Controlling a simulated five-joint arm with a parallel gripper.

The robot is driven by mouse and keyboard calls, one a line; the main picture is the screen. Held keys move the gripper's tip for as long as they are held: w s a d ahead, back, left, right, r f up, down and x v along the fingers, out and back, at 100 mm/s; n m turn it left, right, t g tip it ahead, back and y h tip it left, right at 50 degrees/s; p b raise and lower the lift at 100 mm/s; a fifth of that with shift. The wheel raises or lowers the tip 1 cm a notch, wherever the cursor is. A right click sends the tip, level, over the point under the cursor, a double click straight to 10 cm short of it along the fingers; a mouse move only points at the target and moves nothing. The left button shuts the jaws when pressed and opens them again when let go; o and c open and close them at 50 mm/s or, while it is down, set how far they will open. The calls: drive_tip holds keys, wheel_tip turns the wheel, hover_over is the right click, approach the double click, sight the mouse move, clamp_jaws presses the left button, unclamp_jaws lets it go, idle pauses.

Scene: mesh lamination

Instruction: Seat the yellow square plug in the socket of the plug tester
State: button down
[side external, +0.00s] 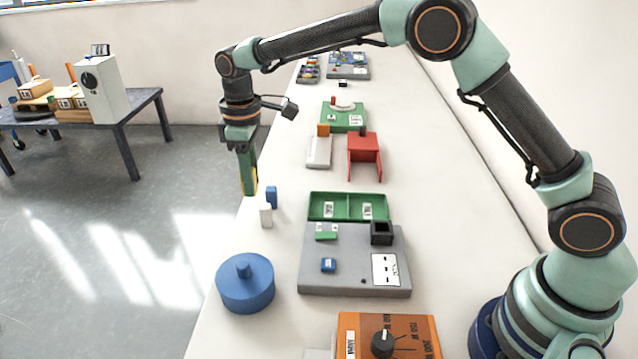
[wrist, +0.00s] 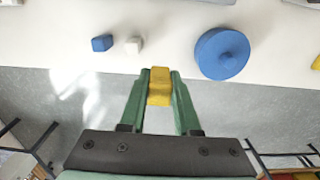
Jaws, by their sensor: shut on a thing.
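My gripper (side external: 249,191) has green fingers and is shut on the yellow square plug (wrist: 160,88). In the side external view the plug is mostly hidden by the fingers. My gripper hangs at the table's left edge, beside a small blue block (side external: 272,197). The wrist view shows my gripper (wrist: 160,76) with the plug between its fingertips. The plug tester appears to be the grey panel (side external: 345,280) on the table, right of my gripper and nearer the camera. A black square socket (side external: 382,233) stands up at its back right corner.
A white block (side external: 265,215) stands in front of the blue block. A round blue knobbed disc (side external: 245,283) is left of the grey panel. A green divided tray (side external: 348,206) lies behind it. An orange box with a dial (side external: 410,335) is nearest. Red (side external: 364,158) and green (side external: 343,116) fixtures stand farther back.

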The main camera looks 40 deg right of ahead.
wheel_tip(320, 180, up, 6)
drive_tip(key=shift+d+r, duration=0.15)
drive_tip(key=shift+r, duration=0.2)
drive_tip(key=s+d+r+m, duration=0.2)
drive_tip(key=s+d+m, duration=0.7)
drive_tip(key=s+d, duration=0.6)
drive_tip(key=s+d+f+m, duration=0.2)
drive_tip(key=s+f+m, duration=0.1)
drive_tip(key=f+m, duration=0.6)
drive_tip(key=shift+s+d, duration=0.15)
drive_tip(key=shift+s, duration=0.15)
drive_tip(key=shift+f, duration=2.85)
